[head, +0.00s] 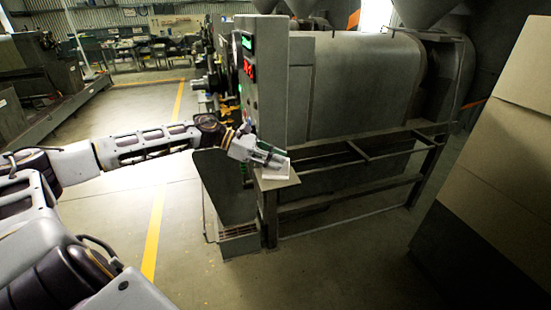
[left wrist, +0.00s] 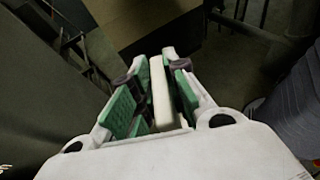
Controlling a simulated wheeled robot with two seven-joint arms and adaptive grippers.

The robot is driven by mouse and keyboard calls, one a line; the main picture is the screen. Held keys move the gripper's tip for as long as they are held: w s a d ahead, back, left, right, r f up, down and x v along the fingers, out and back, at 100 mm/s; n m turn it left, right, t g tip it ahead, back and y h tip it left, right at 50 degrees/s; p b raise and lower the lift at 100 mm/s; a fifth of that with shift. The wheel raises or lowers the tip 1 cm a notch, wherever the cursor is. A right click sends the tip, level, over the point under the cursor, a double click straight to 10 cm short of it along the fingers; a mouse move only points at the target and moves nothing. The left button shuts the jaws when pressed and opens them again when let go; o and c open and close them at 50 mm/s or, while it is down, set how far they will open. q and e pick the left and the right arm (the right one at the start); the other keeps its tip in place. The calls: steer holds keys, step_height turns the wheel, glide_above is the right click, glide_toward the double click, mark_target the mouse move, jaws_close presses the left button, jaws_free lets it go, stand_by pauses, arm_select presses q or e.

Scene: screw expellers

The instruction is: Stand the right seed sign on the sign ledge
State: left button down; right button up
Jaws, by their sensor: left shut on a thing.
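My left gripper (head: 272,156) is at the end of my outstretched left arm, beside the grey control cabinet. It is shut on a thin cream-white panel, a seed sign (head: 275,171). In the left wrist view the sign (left wrist: 160,95) stands edge-on between the green finger pads of the gripper (left wrist: 160,85). The sign's face and any print on it cannot be read. A small tan ledge (head: 278,184) sits just under the gripper and sign in the head view. I cannot tell whether the sign touches it. My right gripper is out of view.
The cabinet (head: 268,85) with green and red displays rises right behind the gripper. A large grey machine drum (head: 365,85) on a metal frame (head: 345,200) stands to the right. Stacked tan boxes (head: 500,170) stand at the far right. The floor in front is clear.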

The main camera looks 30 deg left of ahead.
arm_select(q)
steer(key=shift+f, duration=0.1)
steer(key=c, duration=1.4)
jaws_free()
steer(key=shift+s+a, duration=0.2)
steer(key=shift+a, duration=0.1)
steer(key=shift+s+a+r+b, duration=0.2)
steer(key=shift+a+r+b, duration=0.1)
steer(key=shift+a, duration=0.1)
steer(key=shift+b+v, duration=0.4)
steer(key=shift+v, duration=1.35)
steer(key=shift+b+v, duration=1.15)
steer(key=shift+v, duration=2.35)
